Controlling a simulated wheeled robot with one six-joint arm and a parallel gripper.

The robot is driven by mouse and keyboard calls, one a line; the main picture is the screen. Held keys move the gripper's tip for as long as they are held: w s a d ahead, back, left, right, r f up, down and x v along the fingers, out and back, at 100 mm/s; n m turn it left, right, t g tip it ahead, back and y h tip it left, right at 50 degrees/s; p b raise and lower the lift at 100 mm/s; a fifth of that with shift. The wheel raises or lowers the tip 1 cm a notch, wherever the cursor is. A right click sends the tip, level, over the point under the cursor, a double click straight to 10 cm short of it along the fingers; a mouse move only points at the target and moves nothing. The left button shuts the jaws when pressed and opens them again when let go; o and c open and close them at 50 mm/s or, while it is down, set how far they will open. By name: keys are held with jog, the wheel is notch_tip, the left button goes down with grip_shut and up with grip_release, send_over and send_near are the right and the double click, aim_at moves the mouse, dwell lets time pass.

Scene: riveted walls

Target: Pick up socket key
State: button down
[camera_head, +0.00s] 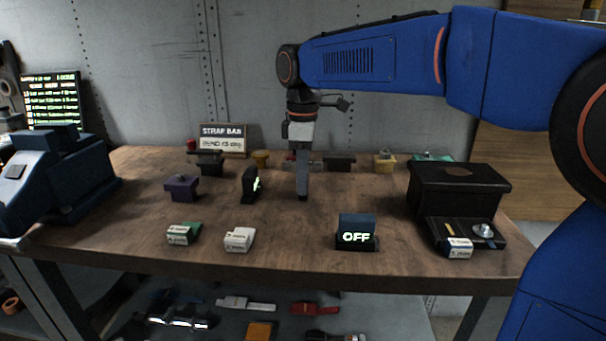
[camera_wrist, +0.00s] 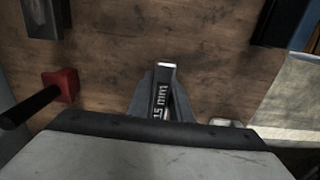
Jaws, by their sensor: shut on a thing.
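My gripper (camera_head: 302,192) points straight down over the middle of the wooden table, with its tip close to the tabletop. In the wrist view my gripper (camera_wrist: 163,112) is shut on a narrow dark piece with white lettering reading 15 mm and a pale end, which looks like the socket key (camera_wrist: 164,92). The fingers hide most of its sides. In the head view I cannot make it out apart from the fingers. I cannot tell whether it touches the table.
A black block marked OFF (camera_head: 356,232) stands in front right of my gripper, a small dark upright block (camera_head: 250,184) to its left. A large black box (camera_head: 459,186) stands at the right. Several small blocks line the back. A STRAP BAR sign (camera_head: 223,137) stands behind.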

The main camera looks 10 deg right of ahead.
notch_tip(320, 180, up, 10)
dwell(0.8)
dwell(1.8)
